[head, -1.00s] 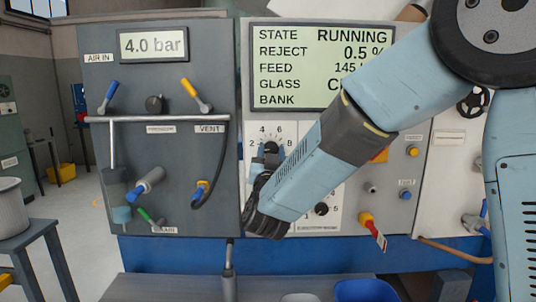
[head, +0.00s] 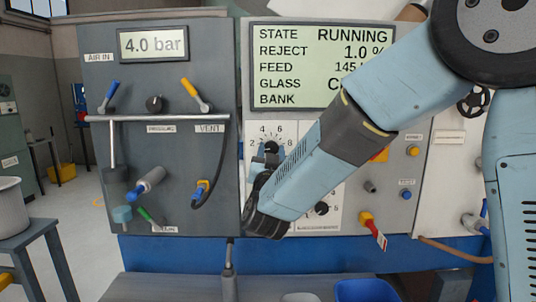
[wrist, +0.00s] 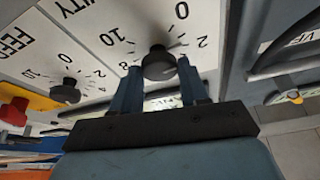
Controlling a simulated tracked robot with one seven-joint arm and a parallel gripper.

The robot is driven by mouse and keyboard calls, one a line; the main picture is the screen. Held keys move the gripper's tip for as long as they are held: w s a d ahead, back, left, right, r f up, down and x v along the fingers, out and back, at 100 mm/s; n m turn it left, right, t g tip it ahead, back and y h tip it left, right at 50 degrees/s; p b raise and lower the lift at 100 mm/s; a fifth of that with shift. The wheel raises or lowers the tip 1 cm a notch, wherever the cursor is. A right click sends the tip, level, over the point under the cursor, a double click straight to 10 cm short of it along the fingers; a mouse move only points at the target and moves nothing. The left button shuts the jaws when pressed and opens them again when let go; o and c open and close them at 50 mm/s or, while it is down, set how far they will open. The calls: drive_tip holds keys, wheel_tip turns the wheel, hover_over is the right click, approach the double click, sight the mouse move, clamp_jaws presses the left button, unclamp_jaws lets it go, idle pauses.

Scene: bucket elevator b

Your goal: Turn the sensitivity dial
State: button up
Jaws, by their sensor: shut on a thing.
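The sensitivity dial (head: 271,146) is a small black knob on a white plate with a numbered scale, below the display. In the wrist view the dial (wrist: 158,61) sits between the two blue fingers of my gripper (wrist: 158,69). The fingers are shut on it, one on each side. Lettering ending in "ITY" shows on its plate. In the head view my gripper (head: 267,159) reaches the dial from below, and my arm hides part of the plate. The exact pointer reading is unclear.
A second black dial (head: 321,209), marked FEED in the wrist view (wrist: 65,92), is lower right. The display (head: 320,65) reads RUNNING, REJECT 1.0 %. A grey panel (head: 213,150) with valves and a horizontal bar stands left. A red tag (head: 380,240) hangs right.

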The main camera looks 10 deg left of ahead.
drive_tip(key=shift+f, duration=0.25)
drive_tip(key=o, duration=0.8)
drive_tip(key=shift+o, duration=1.1)
drive_tip(key=shift+r, duration=0.15)
drive_tip(key=shift+s, duration=0.1)
drive_tip(key=v, duration=1.3)
drive_tip(key=shift+s, duration=0.3)
drive_tip(key=shift+d, duration=0.1)
